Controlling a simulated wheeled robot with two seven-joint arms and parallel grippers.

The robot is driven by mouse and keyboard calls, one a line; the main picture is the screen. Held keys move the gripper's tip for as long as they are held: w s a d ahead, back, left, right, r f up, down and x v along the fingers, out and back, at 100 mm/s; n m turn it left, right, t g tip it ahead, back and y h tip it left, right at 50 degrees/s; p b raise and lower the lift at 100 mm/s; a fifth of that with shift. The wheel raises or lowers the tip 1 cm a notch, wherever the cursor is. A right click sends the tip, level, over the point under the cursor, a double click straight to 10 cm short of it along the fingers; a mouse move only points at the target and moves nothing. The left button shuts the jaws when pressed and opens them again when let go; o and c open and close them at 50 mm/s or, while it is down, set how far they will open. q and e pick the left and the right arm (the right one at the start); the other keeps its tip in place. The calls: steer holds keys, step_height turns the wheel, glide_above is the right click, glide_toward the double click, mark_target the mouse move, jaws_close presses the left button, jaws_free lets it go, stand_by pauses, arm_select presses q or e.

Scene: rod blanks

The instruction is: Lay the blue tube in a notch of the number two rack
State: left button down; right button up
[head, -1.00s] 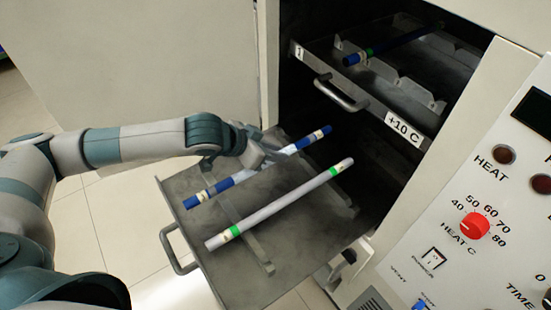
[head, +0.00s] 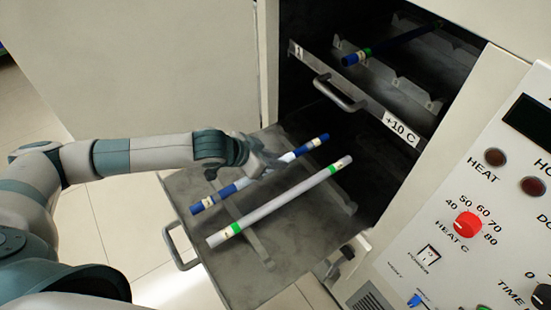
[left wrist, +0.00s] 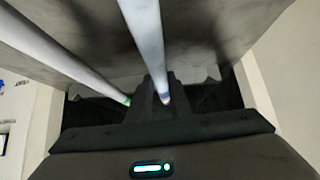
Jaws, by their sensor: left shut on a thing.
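A blue tube (head: 309,145) with pale bands and a whitish middle lies slantwise over the pulled-out lower rack (head: 185,185). My left gripper (head: 268,163) is shut on it near its middle. In the left wrist view the tube (left wrist: 146,40) runs between the fingers (left wrist: 152,100) and looks pale in the light. I cannot tell whether the tube rests in notches or hangs just above them. No number shows on the lower rack; its front is turned away. My right gripper is not in view.
A grey tube with green bands (head: 285,200) lies on the lower rack, nearly parallel and nearer the camera. The upper rack, marked 1 (head: 297,50), holds a dark blue tube with a green band (head: 388,45). A control panel (head: 470,200) stands at right.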

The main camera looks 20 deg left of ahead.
arm_select(q)
steer(key=shift+f, duration=0.15)
steer(key=c, duration=1.6)
jaws_free()
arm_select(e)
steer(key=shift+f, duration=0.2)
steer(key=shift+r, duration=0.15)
